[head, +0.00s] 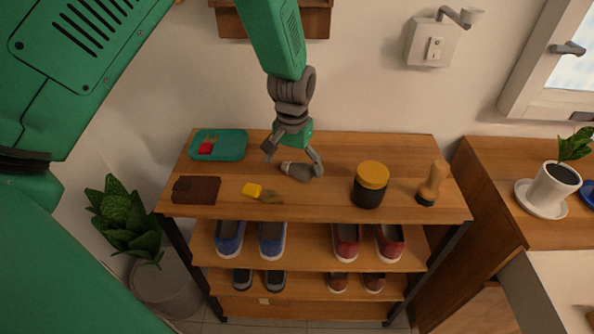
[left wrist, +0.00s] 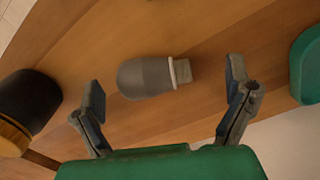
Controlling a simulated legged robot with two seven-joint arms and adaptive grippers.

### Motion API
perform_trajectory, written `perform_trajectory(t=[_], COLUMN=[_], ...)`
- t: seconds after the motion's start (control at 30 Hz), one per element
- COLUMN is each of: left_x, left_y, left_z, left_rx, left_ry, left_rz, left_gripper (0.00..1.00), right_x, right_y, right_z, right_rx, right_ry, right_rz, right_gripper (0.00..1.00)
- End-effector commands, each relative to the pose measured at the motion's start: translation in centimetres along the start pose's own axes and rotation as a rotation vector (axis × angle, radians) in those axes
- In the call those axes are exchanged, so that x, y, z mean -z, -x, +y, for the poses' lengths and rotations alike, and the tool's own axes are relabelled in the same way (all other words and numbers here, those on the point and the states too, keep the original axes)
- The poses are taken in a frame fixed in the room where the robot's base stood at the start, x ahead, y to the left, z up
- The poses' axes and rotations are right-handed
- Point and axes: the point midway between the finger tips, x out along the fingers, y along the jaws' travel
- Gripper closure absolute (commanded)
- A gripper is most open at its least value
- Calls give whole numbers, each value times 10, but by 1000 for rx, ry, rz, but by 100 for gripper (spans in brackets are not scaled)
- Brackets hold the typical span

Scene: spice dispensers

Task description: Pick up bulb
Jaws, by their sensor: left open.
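The bulb (head: 298,171) lies on its side on the wooden shelf top, grey with a lighter collar and a short base at its left end. In the left wrist view the bulb (left wrist: 147,77) lies across the space ahead of the fingers, its base pointing right. My left gripper (head: 293,160) is open above the bulb, one finger to each side of it. Its two fingers also show apart in the left wrist view (left wrist: 168,98), with nothing between them held. My right gripper is not in view.
On the shelf top (head: 327,205) are a teal tray (head: 232,147), a brown wallet (head: 196,190), a yellow-handled brush (head: 254,191), a black jar with yellow lid (head: 371,184) and a wooden stamp (head: 433,184). Shoes fill lower shelves. A potted plant (head: 553,190) stands right.

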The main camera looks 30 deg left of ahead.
Motion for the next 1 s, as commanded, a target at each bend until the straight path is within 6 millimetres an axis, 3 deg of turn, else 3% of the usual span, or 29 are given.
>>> perform_trajectory(t=[0.13,0.4,0.43,0.57,0.6,1.0], left_x=[-1,0,0,0,0,-1], left_y=[-19,-23,-23,-24,-24,-19], left_z=[4,1,0,-2,-2,0], left_rx=[3,-1,-1,-3,-4,1], left_ry=[-1,-1,-1,0,0,0], left_rz=[-1,2,2,1,0,-4], left_gripper=[4,4,8,54,57,62], right_x=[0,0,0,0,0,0], right_y=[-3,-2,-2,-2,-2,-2], right_z=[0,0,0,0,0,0], right_rx=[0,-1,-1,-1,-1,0], right_ry=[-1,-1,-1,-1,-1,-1], right_rz=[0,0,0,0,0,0], right_gripper=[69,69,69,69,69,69])
